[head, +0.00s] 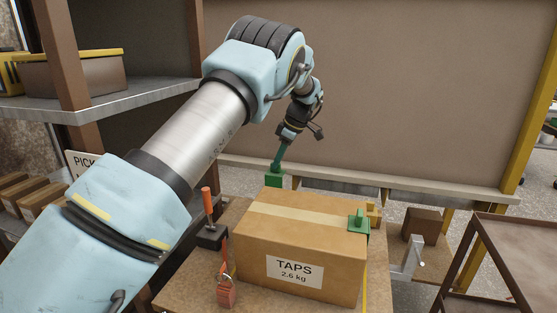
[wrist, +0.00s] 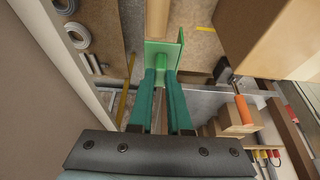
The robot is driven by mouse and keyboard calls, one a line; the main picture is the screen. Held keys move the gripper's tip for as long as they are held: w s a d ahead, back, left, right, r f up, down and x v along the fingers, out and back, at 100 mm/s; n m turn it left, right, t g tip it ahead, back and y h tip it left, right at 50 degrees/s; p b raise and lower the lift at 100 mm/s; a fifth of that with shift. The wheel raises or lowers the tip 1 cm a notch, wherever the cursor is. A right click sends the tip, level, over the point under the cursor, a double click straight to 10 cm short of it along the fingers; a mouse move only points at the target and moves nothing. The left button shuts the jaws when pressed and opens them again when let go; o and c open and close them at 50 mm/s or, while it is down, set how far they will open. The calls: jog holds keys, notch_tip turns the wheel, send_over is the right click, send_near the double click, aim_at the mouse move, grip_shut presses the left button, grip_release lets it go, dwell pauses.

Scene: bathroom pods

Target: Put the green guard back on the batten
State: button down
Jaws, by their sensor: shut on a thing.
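My gripper (head: 278,163) reaches down behind the cardboard box and is shut on the green guard (head: 274,181). In the wrist view the two teal fingers (wrist: 165,76) close on the guard's stem, and the angled guard (wrist: 180,50) sits just past the fingertips. A pale wooden bar, apparently the batten (wrist: 157,18), runs away from the guard at the top of the wrist view. The guard overlaps its near end; I cannot tell whether they touch. A second green guard (head: 357,222) sits on the box's right top corner.
The TAPS box (head: 294,235) fills the board's middle. A brown block (head: 422,225) and metal bracket (head: 409,256) are right. A large panel (head: 380,95) closes off the back.

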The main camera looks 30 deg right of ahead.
aim_at(278, 185)
jog(key=shift+w+d+f+b, duration=0.1)
jog(key=shift+f+b, duration=0.95)
jog(key=shift+f, duration=1.2)
jog(key=shift+w+d+f+b, duration=0.1)
jog(key=shift+f+b, duration=0.9)
jog(key=shift+f, duration=1.45)
jog(key=shift+w+d, duration=0.1)
jog(key=shift+w, duration=0.05)
jog(key=c, duration=0.8)
grip_release()
